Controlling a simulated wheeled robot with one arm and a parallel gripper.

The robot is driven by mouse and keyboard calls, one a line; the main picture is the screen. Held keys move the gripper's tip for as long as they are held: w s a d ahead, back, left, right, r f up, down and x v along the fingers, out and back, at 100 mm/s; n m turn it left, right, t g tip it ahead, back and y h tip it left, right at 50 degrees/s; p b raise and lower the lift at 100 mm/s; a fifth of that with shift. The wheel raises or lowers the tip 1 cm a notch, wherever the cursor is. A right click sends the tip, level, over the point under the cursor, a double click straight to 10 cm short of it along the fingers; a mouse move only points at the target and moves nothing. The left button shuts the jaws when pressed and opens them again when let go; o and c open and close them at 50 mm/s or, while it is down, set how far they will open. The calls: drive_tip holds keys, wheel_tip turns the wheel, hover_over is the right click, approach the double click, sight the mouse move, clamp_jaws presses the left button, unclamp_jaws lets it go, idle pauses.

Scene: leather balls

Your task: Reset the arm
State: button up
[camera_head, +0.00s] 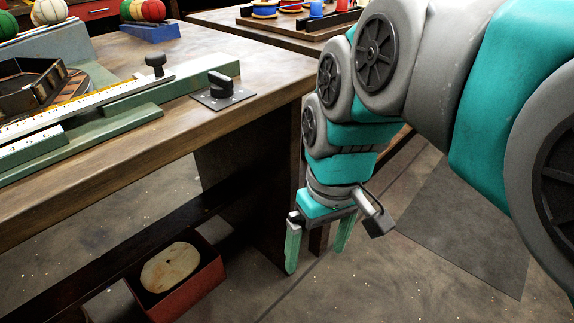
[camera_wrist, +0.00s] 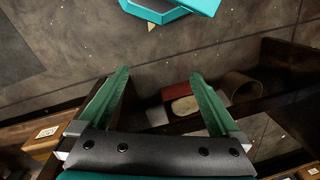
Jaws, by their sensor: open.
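My gripper (camera_head: 318,252) hangs from my teal and grey arm at the right of the workbench, with its fingers pointing down. The two green fingers stand apart with nothing between them. In the wrist view my gripper (camera_wrist: 157,85) is also open and empty, over the floor and the bench's lower shelf. The arm is bent, reaching in from the right side of the head view.
The wooden workbench (camera_head: 270,85) carries a green slide with a white rule (camera_head: 95,108) and a black knob on a plate (camera_head: 222,92). A red box (camera_head: 190,285) sits low under it. A second table (camera_head: 225,22) stands behind. Floor is clear at right.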

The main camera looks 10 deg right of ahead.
drive_tip(key=shift+s+d+f, duration=0.15)
drive_tip(key=shift+s+f, duration=0.25)
drive_tip(key=shift+f, duration=0.05)
drive_tip(key=s+d+f+m+g+h, duration=0.1)
drive_tip(key=s+d+f+m, duration=0.2)
drive_tip(key=s+f, duration=0.3)
wheel_tip(320, 180, down, 2)
drive_tip(key=shift+s, duration=0.4)
drive_tip(key=shift+d, duration=0.1)
